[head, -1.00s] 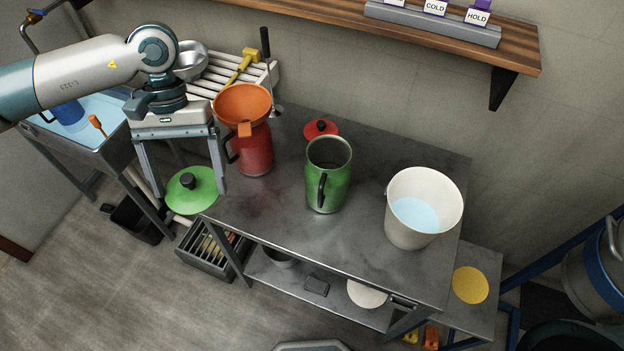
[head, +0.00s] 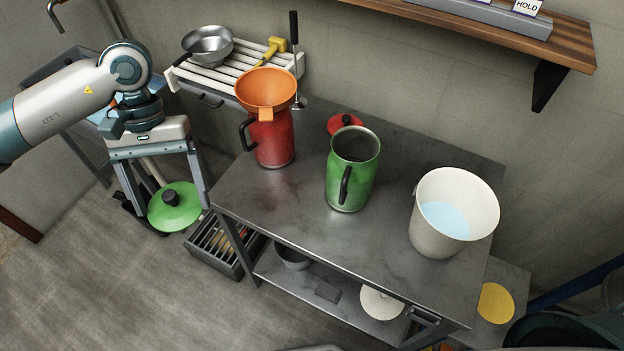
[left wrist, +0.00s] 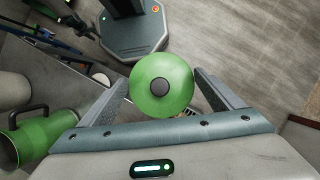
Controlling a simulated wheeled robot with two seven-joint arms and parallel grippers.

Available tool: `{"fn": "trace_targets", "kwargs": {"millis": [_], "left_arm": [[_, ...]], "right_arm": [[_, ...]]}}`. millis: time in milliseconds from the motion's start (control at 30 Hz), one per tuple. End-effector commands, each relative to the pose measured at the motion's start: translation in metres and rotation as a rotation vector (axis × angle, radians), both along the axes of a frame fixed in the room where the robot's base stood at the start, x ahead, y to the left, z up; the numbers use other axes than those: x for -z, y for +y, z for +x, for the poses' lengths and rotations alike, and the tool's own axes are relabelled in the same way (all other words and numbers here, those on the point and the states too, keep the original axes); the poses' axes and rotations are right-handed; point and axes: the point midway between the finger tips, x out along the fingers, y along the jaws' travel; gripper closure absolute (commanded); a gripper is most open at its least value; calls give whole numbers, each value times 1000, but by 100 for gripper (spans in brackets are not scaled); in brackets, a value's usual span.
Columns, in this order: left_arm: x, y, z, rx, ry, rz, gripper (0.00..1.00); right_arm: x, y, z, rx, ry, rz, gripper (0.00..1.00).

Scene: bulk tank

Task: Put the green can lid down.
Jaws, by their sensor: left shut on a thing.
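The green can lid (head: 184,213) is a round disc with a black knob. My left gripper (head: 169,205) is shut on it, with a finger at each side. It hangs left of the steel table, over the floor. In the left wrist view the lid (left wrist: 177,102) shows between the fingers, knob facing the camera. The exact contact of the fingers is hard to see. The green can (head: 352,178) stands upright and open on the table (head: 290,210), its black handle toward the front. My right gripper is not in view.
A red can (head: 272,143) with an orange funnel (head: 265,90) stands at the table's left back. A red lid (head: 345,123) lies behind the green can. A white bucket (head: 436,236) of bluish liquid stands right. The table's front left is clear. A slatted rack (head: 240,75) stands behind.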

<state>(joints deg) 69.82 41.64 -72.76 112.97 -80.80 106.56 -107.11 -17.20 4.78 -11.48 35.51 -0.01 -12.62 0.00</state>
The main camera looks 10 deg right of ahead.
Motion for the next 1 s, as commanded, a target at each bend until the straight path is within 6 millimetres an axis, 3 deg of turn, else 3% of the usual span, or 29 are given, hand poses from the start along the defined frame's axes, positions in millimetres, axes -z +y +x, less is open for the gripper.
{"fn": "trace_targets", "kwargs": {"millis": [667,867,1000], "left_arm": [[10,-6,2,-36,2,-1,36],[26,-32,10,-206,4,-4,36],[41,-62,19,-418,5,-4,36]], "right_arm": [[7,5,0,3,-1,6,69],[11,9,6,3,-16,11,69],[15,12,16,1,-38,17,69]]}}
